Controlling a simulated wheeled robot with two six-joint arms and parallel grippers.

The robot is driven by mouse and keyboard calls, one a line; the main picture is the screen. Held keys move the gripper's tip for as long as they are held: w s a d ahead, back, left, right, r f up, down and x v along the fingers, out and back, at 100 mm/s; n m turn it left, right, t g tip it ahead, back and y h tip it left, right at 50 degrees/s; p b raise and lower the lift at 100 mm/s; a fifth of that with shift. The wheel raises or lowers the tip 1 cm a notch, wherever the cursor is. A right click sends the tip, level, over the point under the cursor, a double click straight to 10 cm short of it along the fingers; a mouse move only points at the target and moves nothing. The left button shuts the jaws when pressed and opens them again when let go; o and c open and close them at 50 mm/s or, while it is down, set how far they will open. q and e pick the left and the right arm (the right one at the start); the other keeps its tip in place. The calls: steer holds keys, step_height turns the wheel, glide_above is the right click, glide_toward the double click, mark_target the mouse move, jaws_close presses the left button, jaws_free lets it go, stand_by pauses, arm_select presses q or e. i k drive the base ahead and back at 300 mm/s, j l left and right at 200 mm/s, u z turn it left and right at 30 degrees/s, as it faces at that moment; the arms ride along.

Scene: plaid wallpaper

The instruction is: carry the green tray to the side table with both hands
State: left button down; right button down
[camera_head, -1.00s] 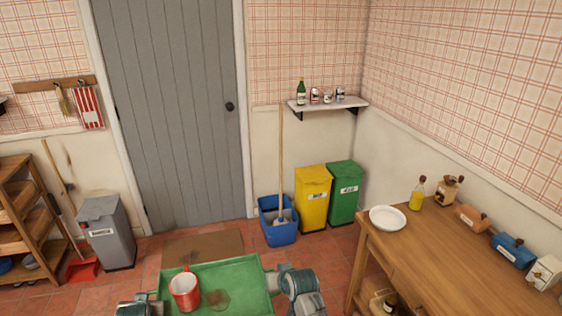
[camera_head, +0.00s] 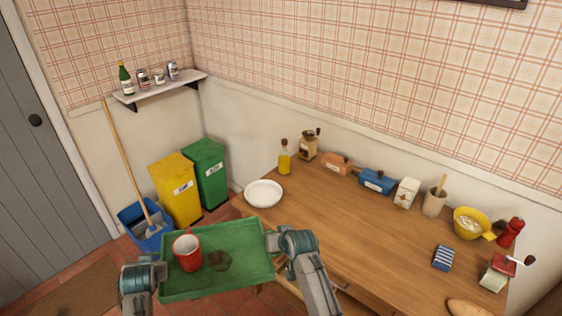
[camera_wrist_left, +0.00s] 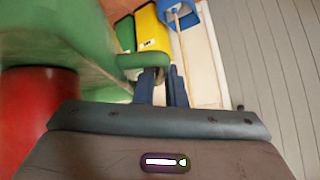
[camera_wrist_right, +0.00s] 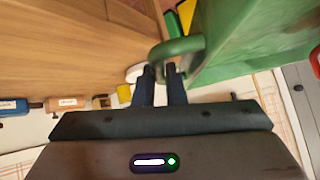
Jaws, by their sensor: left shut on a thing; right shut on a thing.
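The mug stands upright. My left gripper (camera_head: 160,271) is shut on the tray's left handle, which also shows in the left wrist view (camera_wrist_left: 143,61). My right gripper (camera_head: 272,243) is shut on the right handle, seen in the right wrist view (camera_wrist_right: 176,48). The wooden side table (camera_head: 330,220) is ahead and to the right; the tray is beside its left end.
A white plate (camera_head: 264,193) lies near the table's left corner. A yellow bottle (camera_head: 284,160), canisters and a yellow bowl (camera_head: 468,224) line the back. The table's middle is clear. Yellow (camera_head: 176,190) and green bins (camera_head: 206,172) stand left of it.

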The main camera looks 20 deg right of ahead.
mark_target(352, 238)
steer(key=i+j+z, duration=0.1)
steer(key=i+z, duration=0.15)
steer(key=z, duration=0.2)
steer(key=i+j+z, duration=0.15)
steer(key=z, duration=0.3)
steer(key=i+j+z, duration=0.2)
steer(key=z, duration=0.3)
steer(key=i+j+z, duration=0.1)
steer(key=j+z, duration=0.35)
steer(key=l, duration=0.1)
